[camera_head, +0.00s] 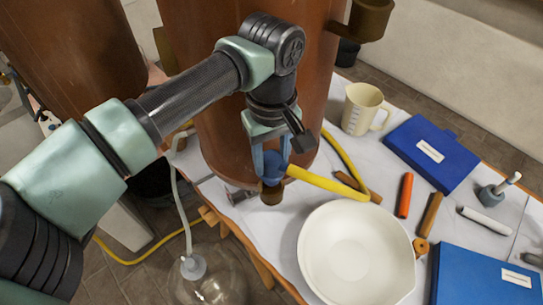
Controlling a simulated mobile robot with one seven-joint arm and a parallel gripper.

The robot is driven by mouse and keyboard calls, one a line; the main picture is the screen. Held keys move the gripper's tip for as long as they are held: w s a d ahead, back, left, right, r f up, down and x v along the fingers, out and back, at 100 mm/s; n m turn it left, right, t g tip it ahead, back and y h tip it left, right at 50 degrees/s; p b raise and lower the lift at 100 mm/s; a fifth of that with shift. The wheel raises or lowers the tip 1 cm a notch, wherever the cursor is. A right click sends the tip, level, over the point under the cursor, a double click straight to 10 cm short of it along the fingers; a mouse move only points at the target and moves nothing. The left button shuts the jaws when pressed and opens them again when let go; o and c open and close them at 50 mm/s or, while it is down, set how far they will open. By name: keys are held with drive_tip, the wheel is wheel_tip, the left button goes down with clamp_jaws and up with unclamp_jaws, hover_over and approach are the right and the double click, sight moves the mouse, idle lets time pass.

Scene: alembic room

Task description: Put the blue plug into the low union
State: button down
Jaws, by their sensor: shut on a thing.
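My gripper (271,160) points down in front of the tall copper vessel (222,140), near its lower part. Its fingers are shut on the blue plug (272,172), a small blue piece partly hidden between them. Just below the plug is a small brown, brass-like fitting (271,194), which looks like the low union. The plug and this fitting overlap in the picture, and I cannot tell whether they touch or whether the plug is inside. A yellow hose (330,184) runs right from beside the plug.
A white bowl (400,225) stands on the table close by at right. A glass flask (215,287) with a hose stands below left.

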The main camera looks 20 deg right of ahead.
sight(272, 173)
drive_tip(key=shift+f+b, duration=2.4)
drive_tip(key=shift+b, duration=0.05)
idle(4.0)
drive_tip(key=shift+c, duration=1.5)
unclamp_jaws()
drive_tip(key=shift+r, duration=0.25)
